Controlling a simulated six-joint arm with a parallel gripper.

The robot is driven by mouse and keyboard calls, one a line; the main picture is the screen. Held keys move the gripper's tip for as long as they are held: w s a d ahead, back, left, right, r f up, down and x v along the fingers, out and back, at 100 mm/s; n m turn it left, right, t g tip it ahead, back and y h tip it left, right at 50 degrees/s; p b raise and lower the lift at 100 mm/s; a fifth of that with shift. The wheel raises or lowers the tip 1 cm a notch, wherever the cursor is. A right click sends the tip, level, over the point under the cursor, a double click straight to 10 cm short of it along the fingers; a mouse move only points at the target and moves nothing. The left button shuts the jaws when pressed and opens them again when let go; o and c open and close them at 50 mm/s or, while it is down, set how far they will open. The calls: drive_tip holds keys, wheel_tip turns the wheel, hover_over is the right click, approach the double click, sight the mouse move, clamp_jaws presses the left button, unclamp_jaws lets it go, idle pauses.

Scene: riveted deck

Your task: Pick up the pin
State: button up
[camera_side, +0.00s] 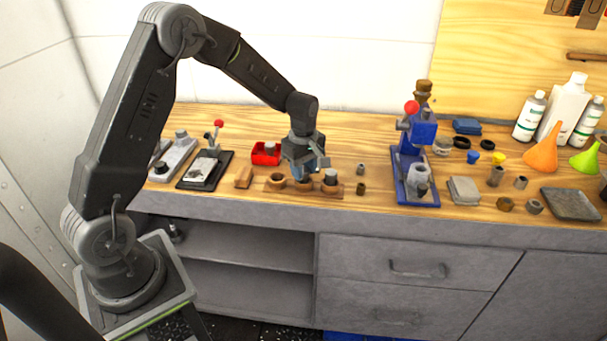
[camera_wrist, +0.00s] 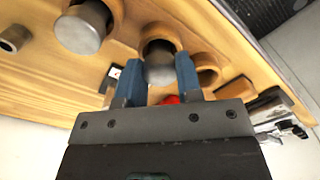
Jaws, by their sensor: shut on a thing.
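My gripper (camera_side: 305,172) is low over the wooden holder (camera_side: 277,188) on the bench. In the wrist view its two blue fingers (camera_wrist: 160,75) are shut on a grey metal pin (camera_wrist: 160,71). The pin is at a hole of the holder (camera_wrist: 125,58); I cannot tell whether its lower end is still in the hole. A second grey pin (camera_wrist: 82,30) stands in the holder to the left in the wrist view, and at the right end in the side view (camera_side: 331,176). The hole (camera_wrist: 208,72) to the right of the held pin looks empty.
A red bin (camera_side: 265,153) is behind the holder. A black-based clamp (camera_side: 205,168) is at left. The bench's front edge (camera_side: 300,207) is close to the holder.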

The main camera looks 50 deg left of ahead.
drive_tip(key=shift+r, duration=0.1)
wheel_tip(320, 180, up, 4)
drive_tip(key=shift+f, duration=0.1)
drive_tip(key=s+a+r, duration=0.6)
drive_tip(key=s+a, duration=0.1)
drive_tip(key=a, duration=0.1)
drive_tip(key=w+r, duration=0.2)
drive_tip(key=w, duration=1.3)
wheel_tip(320, 180, down, 7)
drive_tip(key=shift+w+a+r, duration=0.15)
drive_tip(key=shift+w+a, duration=0.1)
drive_tip(key=shift+f, duration=0.55)
idle(1.9)
drive_tip(key=shift+r, duration=0.15)
drive_tip(key=shift+r, duration=1.6)
